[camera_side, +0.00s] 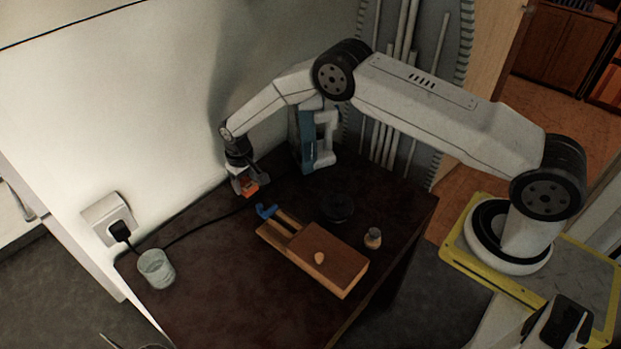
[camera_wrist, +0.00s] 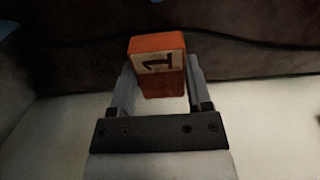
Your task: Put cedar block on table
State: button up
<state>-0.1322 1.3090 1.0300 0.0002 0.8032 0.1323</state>
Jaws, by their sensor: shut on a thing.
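My gripper (camera_side: 246,187) is near the back wall, above the rear part of the dark table (camera_side: 215,285). It is shut on an orange-red block (camera_side: 250,188), taken as the cedar block. In the wrist view the block (camera_wrist: 158,68) sits between the two fingers of my gripper (camera_wrist: 158,85), with a pale face marked with a dark character like a 1. The block appears to be held a little above the table top; the exact gap is hard to tell. The side view shows only a small part of the block.
A wooden box (camera_side: 320,260) with a blue-ended part lies mid-table. A glass (camera_side: 156,268) stands at the left, a small jar (camera_side: 373,238) at the right, a dark round object (camera_side: 337,207) and a teal device (camera_side: 308,140) at the back. A cable runs from the wall socket (camera_side: 110,219). The front-left table is clear.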

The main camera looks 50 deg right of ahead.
aim_at(242, 201)
jog(key=shift+w+a+f, duration=0.1)
jog(key=shift+w+f, duration=1.2)
jog(key=shift+f, duration=0.2)
jog(key=shift+f, duration=0.15)
jog(key=shift+w+f, duration=0.25)
jog(key=shift+f, duration=1.45)
jog(key=shift+f, duration=0.1)
jog(key=o, duration=1.3)
jog(key=shift+c, duration=0.2)
